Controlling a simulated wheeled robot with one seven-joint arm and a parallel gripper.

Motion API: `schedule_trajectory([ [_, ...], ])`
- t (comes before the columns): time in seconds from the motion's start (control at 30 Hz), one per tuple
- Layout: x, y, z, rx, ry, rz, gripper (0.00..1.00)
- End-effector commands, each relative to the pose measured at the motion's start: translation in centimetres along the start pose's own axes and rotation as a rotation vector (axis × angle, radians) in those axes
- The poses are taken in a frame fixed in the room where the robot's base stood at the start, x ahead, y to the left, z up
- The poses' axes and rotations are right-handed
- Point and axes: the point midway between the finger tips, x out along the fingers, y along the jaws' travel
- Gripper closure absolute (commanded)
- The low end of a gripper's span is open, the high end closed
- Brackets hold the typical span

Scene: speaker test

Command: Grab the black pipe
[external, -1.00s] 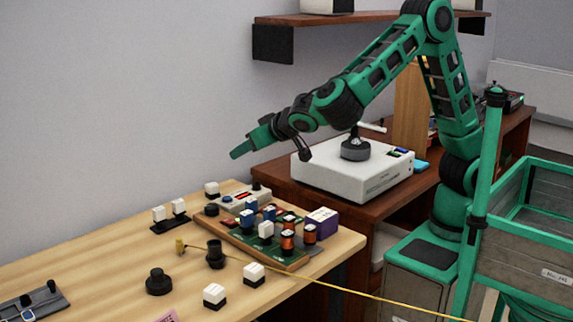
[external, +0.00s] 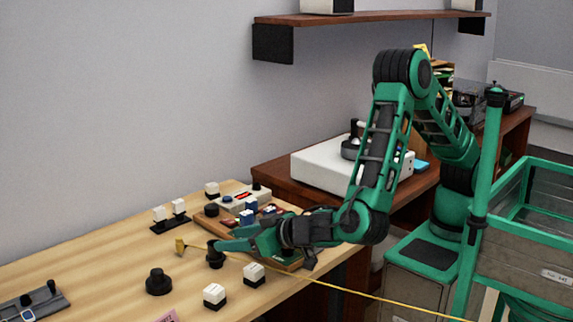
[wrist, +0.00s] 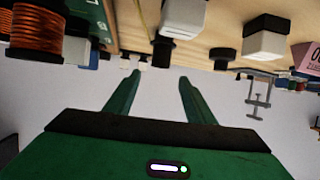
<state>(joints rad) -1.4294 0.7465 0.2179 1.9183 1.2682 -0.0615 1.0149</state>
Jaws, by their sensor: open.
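The black pipe (external: 215,256) stands upright on the wooden table in the external view, a short dark cylinder with a wider lower part. My gripper (external: 232,247) is low over the table, its green fingers pointing left, with the tips close beside the pipe's right side. Whether they touch it, I cannot tell. In the wrist view my gripper (wrist: 159,78) has its two fingers apart with nothing clearly between them. A dark cylinder beyond the fingertips there may be the pipe.
White blocks with black bases (external: 253,274) (external: 214,296) and a black knob (external: 159,282) stand in front. The component board (external: 285,262) lies behind and under my gripper. The left table area is mostly clear.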

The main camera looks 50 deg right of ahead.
Motion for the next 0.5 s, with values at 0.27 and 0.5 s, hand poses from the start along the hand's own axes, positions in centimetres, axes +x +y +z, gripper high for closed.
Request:
schedule_trajectory([
  [0.27, 1.9, 0.1, 1.1, 0.000, -0.001, 0.003, 0.51],
  [0.5, 5.4, 0.1, 1.1, 0.000, 0.000, 0.002, 0.51],
])
